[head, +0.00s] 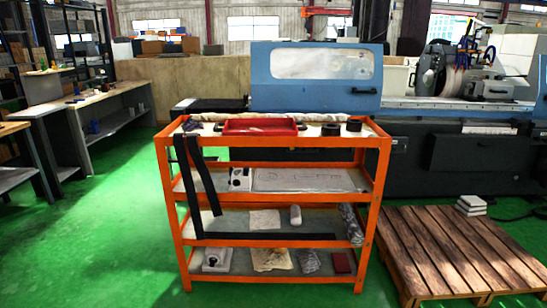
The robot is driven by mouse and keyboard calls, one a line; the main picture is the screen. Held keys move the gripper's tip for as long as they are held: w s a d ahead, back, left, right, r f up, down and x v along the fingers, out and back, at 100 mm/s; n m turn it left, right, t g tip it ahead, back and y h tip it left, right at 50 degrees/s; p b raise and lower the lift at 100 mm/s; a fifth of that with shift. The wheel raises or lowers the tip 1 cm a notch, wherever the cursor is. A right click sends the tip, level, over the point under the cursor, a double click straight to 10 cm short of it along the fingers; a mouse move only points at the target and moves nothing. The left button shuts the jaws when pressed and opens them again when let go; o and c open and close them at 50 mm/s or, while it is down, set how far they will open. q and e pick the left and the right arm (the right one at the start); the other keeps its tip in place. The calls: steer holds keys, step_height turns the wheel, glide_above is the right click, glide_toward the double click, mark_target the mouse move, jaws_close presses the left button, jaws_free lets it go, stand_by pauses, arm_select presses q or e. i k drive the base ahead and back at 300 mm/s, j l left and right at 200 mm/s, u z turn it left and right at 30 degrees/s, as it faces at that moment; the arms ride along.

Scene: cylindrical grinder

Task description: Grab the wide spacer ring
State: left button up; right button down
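Two dark ring-like pieces stand on the right part of the top shelf of an orange cart (270,143) in the head view. One dark ring (331,129) lies right of the red tray, and another dark ring (354,125) sits close to the cart's right end. They are small, and I cannot tell for sure which is the wide spacer ring. Neither of my grippers is in view, and nothing touches the rings.
A red tray (260,126) lies on the cart top, and black strips (190,170) hang over its left front. A blue grinder (315,80) stands close behind. A wooden pallet (455,250) lies at right; green floor (110,220) is open at left.

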mark_target(327, 129)
steer(key=i+z, duration=0.1)
steer(key=i, duration=0.9)
steer(key=j, duration=0.1)
